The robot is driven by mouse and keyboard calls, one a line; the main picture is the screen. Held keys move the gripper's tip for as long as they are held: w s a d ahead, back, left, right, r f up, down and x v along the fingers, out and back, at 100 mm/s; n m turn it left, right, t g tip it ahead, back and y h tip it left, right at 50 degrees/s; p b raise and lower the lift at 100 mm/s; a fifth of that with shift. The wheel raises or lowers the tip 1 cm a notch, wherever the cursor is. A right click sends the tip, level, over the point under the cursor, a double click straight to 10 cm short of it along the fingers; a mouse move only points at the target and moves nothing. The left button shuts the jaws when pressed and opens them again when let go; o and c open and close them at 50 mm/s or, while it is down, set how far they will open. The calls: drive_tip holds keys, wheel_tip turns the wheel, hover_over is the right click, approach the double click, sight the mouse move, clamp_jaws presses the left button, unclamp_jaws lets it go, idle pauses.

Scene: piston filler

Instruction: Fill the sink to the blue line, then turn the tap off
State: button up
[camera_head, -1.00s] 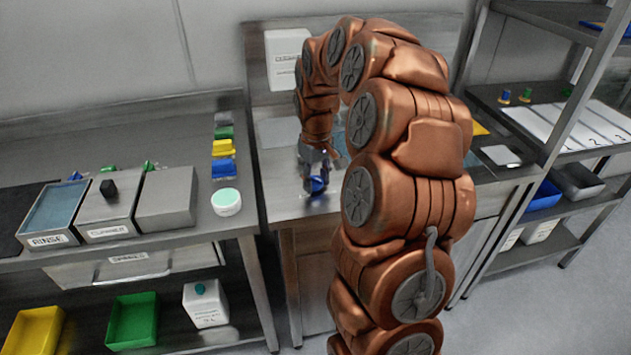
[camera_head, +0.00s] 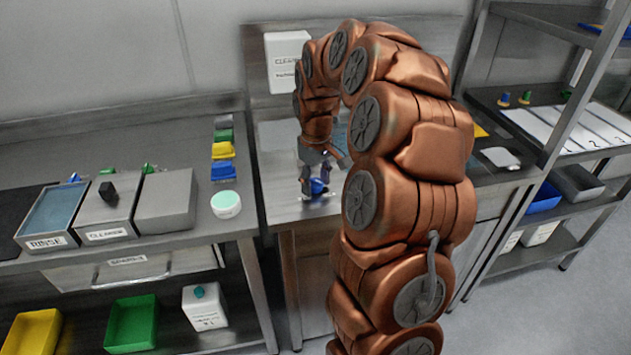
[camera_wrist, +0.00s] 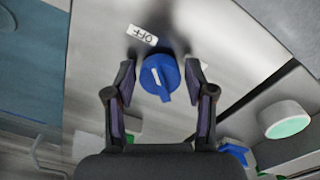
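The tap knob is blue with a pointer and a white mark, seen in the wrist view (camera_wrist: 159,75) on a grey metal top. It also shows in the head view (camera_head: 317,187). A white label reading OFF (camera_wrist: 142,35) lies beside it. My gripper (camera_wrist: 158,80) is open, with one finger on each side of the knob and narrow gaps between. The sink water (camera_wrist: 30,65) is a blue area at the left of the wrist view. My arm hides most of the sink in the head view, and the blue line cannot be made out.
A counter at left holds the RINSE tray (camera_head: 52,211), the CLEANER tray (camera_head: 108,210) and a round white-and-green tub (camera_head: 226,205). A white CLEANER box (camera_head: 287,60) hangs on the back panel. A metal shelf rack (camera_head: 545,100) stands at right.

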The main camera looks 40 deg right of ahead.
sight(316, 183)
drive_tip(key=shift+o, duration=0.6)
drive_tip(key=shift+r, duration=0.1)
wheel_tip(316, 183, up, 12)
idle(0.7)
